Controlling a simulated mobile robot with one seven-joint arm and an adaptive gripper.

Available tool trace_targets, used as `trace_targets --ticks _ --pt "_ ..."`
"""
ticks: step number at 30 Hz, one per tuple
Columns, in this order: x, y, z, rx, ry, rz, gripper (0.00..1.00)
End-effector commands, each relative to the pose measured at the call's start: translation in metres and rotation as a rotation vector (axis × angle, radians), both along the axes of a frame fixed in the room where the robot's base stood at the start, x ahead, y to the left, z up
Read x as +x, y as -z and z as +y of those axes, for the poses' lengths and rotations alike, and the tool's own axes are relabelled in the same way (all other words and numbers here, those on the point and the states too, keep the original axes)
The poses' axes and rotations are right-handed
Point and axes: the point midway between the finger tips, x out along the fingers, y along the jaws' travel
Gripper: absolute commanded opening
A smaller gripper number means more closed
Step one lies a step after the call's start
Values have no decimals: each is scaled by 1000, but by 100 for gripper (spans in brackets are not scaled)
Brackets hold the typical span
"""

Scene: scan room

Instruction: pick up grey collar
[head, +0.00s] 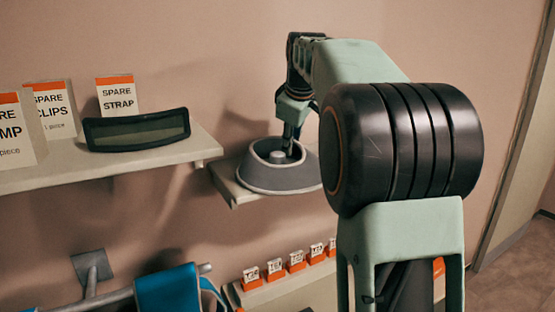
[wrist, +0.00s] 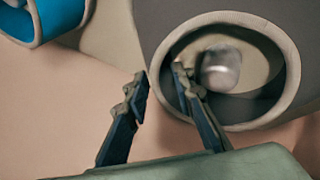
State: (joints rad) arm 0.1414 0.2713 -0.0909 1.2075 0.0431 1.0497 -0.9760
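The grey collar (head: 262,186) sits on a small shelf in the head view, a flared ring with a pale rim. In the wrist view the collar (wrist: 293,75) is at the upper right, its oval opening facing the camera. A small silvery, rounded piece (wrist: 221,68) shows inside the opening. My gripper (head: 288,146) points down over the collar in the head view. In the wrist view my gripper (wrist: 160,73) is open, one finger over the opening and the other just outside the rim. Whether the fingers touch the rim, I cannot tell.
A longer shelf (head: 150,158) to the left holds a dark curved strap (head: 137,130) and label cards (head: 117,94). Below are a blue item (head: 168,289) on a rail and a lower shelf (head: 300,287) with small orange-based tags (head: 296,260). The wall is close behind.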

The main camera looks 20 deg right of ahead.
Motion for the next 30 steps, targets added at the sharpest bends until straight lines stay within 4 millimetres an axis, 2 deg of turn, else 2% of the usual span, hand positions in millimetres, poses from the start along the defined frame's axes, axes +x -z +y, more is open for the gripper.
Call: trace_targets --ticks 3,9,16,30 --pt "4 6 -1 0 0 0 23" --pt "5 7 -2 0 1 -1 23" --pt "4 7 -2 0 1 -1 0" --pt "5 4 -2 -1 1 -3 0"
